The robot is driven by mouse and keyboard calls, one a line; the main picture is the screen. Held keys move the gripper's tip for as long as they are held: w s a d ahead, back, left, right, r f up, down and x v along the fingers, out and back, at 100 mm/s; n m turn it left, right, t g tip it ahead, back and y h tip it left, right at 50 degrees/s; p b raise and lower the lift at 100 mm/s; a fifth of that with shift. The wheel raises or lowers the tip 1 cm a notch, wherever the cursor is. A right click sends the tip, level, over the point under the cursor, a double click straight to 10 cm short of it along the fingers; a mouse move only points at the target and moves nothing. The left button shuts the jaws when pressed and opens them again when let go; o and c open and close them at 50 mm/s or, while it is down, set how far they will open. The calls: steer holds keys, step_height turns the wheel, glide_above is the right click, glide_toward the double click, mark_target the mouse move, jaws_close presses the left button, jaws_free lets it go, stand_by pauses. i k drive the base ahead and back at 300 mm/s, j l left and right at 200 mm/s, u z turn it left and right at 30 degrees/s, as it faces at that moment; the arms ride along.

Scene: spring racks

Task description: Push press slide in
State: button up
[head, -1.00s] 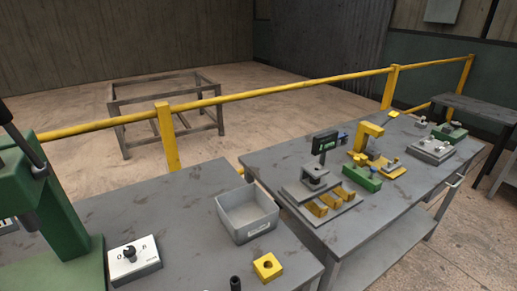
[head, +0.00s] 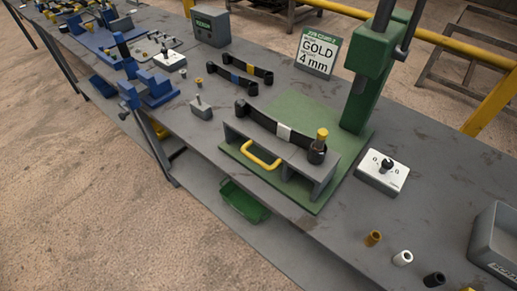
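The press slide is a grey block (head: 310,170) with a yellow handle (head: 261,155) on its front, standing on a green base plate (head: 322,206). A dark leaf spring with a pale band (head: 284,132) lies along its top. At the spring's right end is a black eye (head: 317,152) with a gold-coloured piece (head: 322,134) upright in it. The green press (head: 366,82) with its dark lever rises behind the slide's right end. The slide appears to sit toward the plate's front edge. My gripper is not in view.
A sign reading GOLD 4 mm (head: 318,52) stands behind. A white switch box (head: 382,173), loose bushings (head: 402,257) and a grey bin (head: 495,245) lie to the right. Other springs (head: 240,84) and a blue vise (head: 150,88) are left. Floor in front is clear.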

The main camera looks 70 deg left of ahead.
mark_target(294, 157)
steer(key=u, duration=1.45)
